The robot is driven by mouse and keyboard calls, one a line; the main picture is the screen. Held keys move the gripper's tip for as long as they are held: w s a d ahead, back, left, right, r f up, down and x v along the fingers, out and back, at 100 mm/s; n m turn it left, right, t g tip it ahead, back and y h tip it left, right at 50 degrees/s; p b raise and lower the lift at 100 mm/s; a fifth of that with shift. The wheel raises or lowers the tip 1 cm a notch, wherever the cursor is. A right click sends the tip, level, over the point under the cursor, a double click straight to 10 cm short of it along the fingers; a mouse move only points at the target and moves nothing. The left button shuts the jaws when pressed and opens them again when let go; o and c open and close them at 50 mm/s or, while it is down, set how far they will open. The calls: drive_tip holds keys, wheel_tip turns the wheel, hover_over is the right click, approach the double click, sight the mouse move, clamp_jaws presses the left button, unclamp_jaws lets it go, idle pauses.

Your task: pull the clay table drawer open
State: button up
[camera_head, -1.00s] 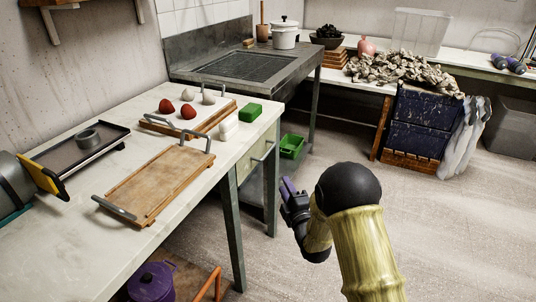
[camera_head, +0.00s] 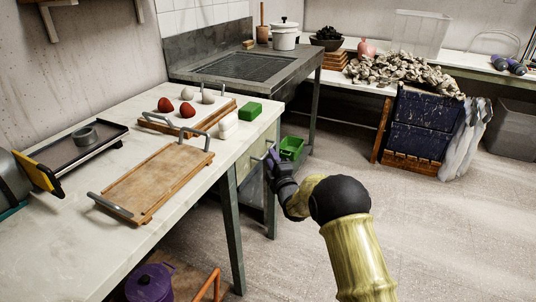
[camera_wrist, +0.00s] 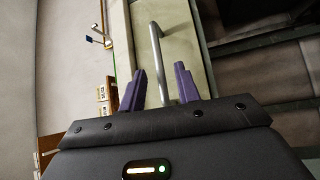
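The clay table (camera_head: 70,232) stands at the left with a pale drawer front (camera_head: 252,170) at its right end, under the tabletop. The drawer looks shut. Its grey bar handle (camera_head: 264,153) is partly hidden by my gripper (camera_head: 271,163) in the head view. In the wrist view the handle (camera_wrist: 157,62) runs up and down between the two purple fingers of my gripper (camera_wrist: 160,88). The fingers are apart, one on each side of the handle, with visible gaps. I cannot tell how deep the handle sits between them.
On the tabletop are a wooden tray (camera_head: 150,182), a board with red and white balls (camera_head: 210,119), a green block (camera_head: 250,111) and a dark tray (camera_head: 60,160). A green bin (camera_head: 291,147) stands behind the table leg. The floor to the right (camera_head: 440,230) is clear.

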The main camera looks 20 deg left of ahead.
drive_tip(key=shift+b+x, duration=0.4)
drive_tip(key=shift+x, duration=1.8)
clamp_jaws()
